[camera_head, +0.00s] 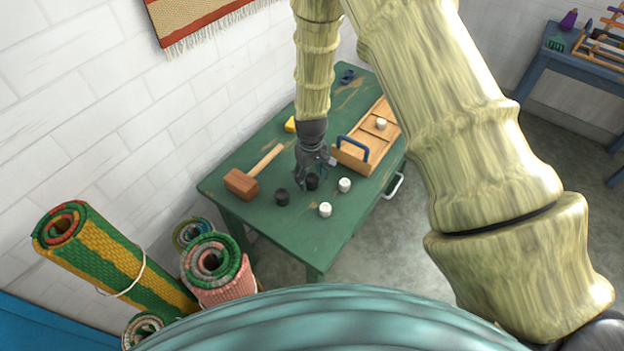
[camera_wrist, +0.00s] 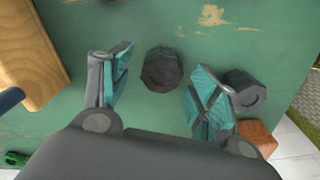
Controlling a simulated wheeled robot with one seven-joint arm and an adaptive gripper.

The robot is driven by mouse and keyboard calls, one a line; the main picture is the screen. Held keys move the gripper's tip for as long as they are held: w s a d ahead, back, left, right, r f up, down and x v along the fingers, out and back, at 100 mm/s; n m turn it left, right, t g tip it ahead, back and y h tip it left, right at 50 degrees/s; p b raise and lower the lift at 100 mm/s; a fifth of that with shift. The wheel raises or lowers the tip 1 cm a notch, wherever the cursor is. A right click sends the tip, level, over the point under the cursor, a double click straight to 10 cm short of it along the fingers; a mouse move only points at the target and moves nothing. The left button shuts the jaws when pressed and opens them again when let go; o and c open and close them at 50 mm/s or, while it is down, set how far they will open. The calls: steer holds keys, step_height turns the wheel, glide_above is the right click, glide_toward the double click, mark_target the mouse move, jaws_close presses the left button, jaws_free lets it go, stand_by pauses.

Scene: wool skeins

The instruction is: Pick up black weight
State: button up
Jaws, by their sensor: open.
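Two black weights stand on the green table. One black weight (camera_head: 312,182) is right by my gripper (camera_head: 312,172) in the head view. In the wrist view this black weight (camera_wrist: 161,69) lies ahead, in the gap between the spread fingers of my gripper (camera_wrist: 160,78), with green table visible on both sides of it. The other black weight (camera_head: 282,197) stands to its left in the head view. In the wrist view this second weight (camera_wrist: 243,92) is outside the right finger, close to it. My gripper is open and holds nothing.
Two white weights (camera_head: 344,185) (camera_head: 325,209) stand close by on the green table (camera_head: 285,230). A wooden mallet (camera_head: 241,183) lies left. A wooden carrier (camera_head: 352,157) with a blue handle, holding a white weight (camera_head: 381,124), is to the right. Rolled rugs (camera_head: 115,260) stand at lower left.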

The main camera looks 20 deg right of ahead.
steer(key=shift+f, duration=0.65)
jaws_close()
steer(key=shift+w+r, duration=0.1)
steer(key=shift+r, duration=0.1)
